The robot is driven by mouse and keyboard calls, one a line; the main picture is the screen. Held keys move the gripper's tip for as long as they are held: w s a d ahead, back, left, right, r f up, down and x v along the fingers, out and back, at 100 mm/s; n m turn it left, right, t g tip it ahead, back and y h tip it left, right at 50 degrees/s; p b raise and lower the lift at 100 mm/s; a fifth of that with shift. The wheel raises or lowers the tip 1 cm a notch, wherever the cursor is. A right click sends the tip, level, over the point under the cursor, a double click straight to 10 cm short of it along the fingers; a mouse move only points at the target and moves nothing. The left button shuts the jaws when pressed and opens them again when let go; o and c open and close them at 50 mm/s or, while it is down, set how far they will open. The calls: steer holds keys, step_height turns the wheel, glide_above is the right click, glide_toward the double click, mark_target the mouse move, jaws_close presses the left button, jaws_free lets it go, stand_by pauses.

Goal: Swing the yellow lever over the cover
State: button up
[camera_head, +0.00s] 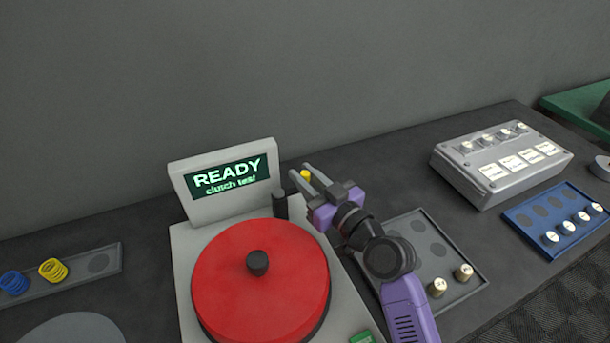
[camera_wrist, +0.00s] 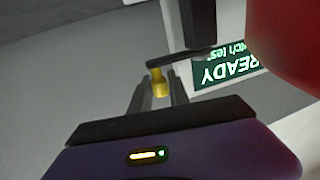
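The yellow lever's knob (camera_head: 306,175) stands behind the red cover, to the right of the READY screen. In the wrist view the yellow knob (camera_wrist: 159,84) hangs on a dark bar (camera_wrist: 183,55) that runs to a black post (camera_wrist: 198,22). The post (camera_head: 280,205) also shows in the head view. The red cover (camera_head: 240,285) is a round disc with a black knob on top. The bar lies off to the cover's side. My gripper (camera_head: 304,177) has its fingers apart on either side of the yellow knob; it also shows in the wrist view (camera_wrist: 157,92). A gap shows beside the knob.
The READY screen (camera_head: 225,178) stands at the back of the grey machine base (camera_head: 185,245). A grey tray (camera_head: 415,225) with two pegs lies right of my arm. A button box (camera_head: 500,165) and blue tray (camera_head: 560,222) are farther right. A spring tray (camera_head: 75,272) is at left.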

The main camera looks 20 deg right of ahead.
jaws_close()
stand_by(1.1)
